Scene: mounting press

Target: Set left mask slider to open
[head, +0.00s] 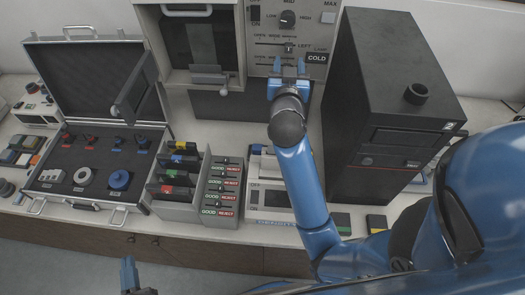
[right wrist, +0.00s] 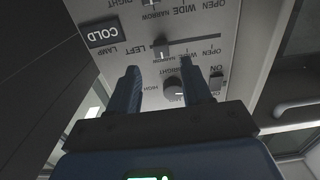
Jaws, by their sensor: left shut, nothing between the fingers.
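The left mask slider (head: 289,47) has a small light handle in a horizontal slot on the upright panel. It stands toward the NARROW end, by the LEFT label; the handle also shows in the right wrist view (right wrist: 163,50), where the panel is upside down. My right gripper (head: 288,67) is open and empty in front of the panel, just below the handle in the head view. In the right wrist view its fingers (right wrist: 160,68) lie to either side of the handle, apart from it. My left gripper (head: 129,268) is shut and empty at the lower left.
A round knob (head: 288,19) sits above the slider, and a COLD lamp plate (head: 317,57) to its right. A second slider row below is partly hidden by my right gripper. A tall black cabinet (head: 390,100) stands close on the right. An open case (head: 90,175) lies left.

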